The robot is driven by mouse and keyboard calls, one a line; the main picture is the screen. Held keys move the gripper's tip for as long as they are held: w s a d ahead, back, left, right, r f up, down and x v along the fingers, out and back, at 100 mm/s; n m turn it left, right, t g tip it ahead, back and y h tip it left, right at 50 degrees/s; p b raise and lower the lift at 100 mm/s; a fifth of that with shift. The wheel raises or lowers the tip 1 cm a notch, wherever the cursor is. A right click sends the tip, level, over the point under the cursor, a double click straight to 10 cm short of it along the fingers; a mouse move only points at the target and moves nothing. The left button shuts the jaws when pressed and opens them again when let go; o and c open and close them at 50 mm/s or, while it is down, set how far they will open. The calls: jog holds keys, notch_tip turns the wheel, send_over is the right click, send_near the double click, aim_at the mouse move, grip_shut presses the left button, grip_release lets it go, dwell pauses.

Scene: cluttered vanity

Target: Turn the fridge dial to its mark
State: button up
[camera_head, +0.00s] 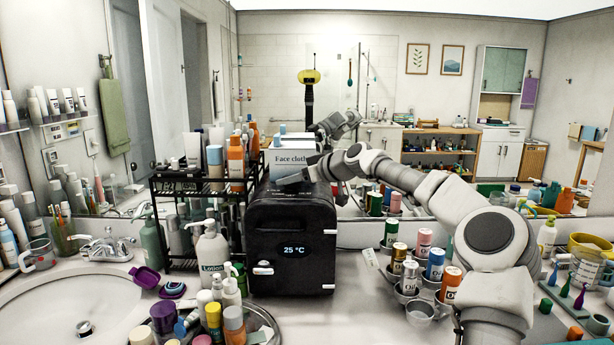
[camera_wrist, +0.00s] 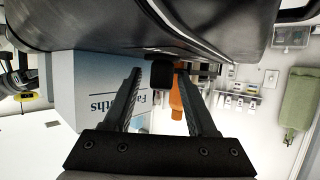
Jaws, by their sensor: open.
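The black mini fridge (camera_head: 292,215) stands on the counter, its front display reading 25 °C. A small white knob-like piece (camera_head: 263,268) sits low on its front; I cannot tell whether it is the dial. My gripper (camera_head: 284,182) is just above the fridge top, reaching left from the arm. In the wrist view the fridge (camera_wrist: 110,38) fills the top of the upside-down picture. A black block-like knob (camera_wrist: 162,75) projects from its top, between the open fingers or just beyond them. Contact is not clear, and no mark shows.
A Face cloths box (camera_head: 292,160) stands behind the gripper. A black rack of bottles (camera_head: 160,212) stands left of the fridge. A lotion bottle (camera_head: 212,250) and several small bottles crowd its front left. Cups with cans (camera_head: 418,310) stand right, and a mirror is behind.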

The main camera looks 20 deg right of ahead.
jog(key=v, duration=1.7)
jog(key=shift+b, duration=0.4)
jog(key=shift+d, duration=0.1)
